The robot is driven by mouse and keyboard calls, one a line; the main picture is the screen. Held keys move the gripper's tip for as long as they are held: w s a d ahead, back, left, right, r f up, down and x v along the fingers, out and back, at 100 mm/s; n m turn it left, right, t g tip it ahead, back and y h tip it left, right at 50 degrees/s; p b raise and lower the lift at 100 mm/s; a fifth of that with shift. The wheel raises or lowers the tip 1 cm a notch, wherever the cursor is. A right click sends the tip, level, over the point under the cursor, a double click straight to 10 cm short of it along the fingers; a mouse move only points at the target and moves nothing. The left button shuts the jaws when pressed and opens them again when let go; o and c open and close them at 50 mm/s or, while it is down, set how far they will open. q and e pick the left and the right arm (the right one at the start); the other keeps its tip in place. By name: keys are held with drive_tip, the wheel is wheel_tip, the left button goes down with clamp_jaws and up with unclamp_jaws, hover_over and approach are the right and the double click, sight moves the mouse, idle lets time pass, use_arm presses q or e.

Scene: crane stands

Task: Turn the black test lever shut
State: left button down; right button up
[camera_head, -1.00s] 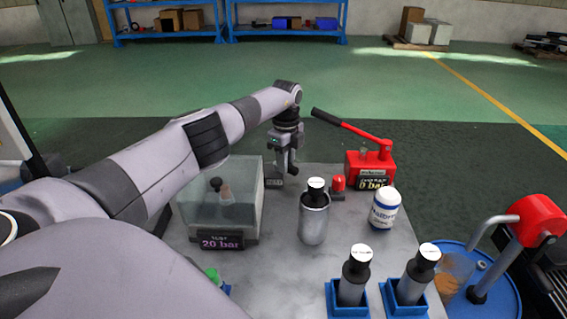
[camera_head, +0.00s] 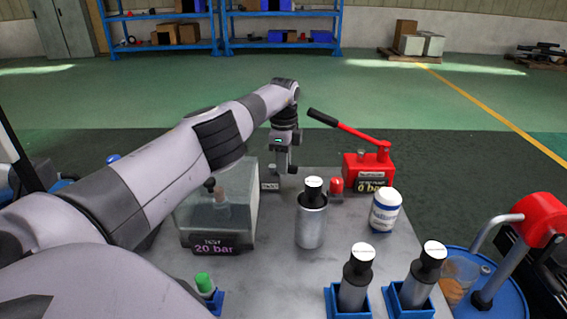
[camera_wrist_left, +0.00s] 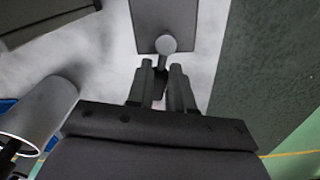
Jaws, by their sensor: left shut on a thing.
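My left gripper (camera_head: 288,163) points down at the back of the grey table, beside a small dark valve block (camera_head: 270,181). In the left wrist view the two fingers (camera_wrist_left: 162,85) are shut on the short black test lever (camera_wrist_left: 161,76). The lever lies just below a round grey knob (camera_wrist_left: 166,43) on the dark block. Much of the lever is hidden between the fingers, so its exact angle is hard to tell. A clear test chamber (camera_head: 222,212) with a "20 bar" display stands to the left. My right gripper is not in view.
A red hand pump (camera_head: 368,170) reading 0 bar stands at right with a small red knob (camera_head: 336,186) beside it. A metal cylinder (camera_head: 312,222), a white jar (camera_head: 385,210) and two blue-held cylinders (camera_head: 354,285) stand in front. A green-capped item (camera_head: 204,284) sits front left.

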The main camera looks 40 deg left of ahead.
use_arm(q)
drive_tip(key=shift+r, duration=0.1)
drive_tip(key=c, duration=1)
unclamp_jaws()
drive_tip(key=shift+r+p, duration=0.65)
drive_tip(key=shift+r, duration=2.9)
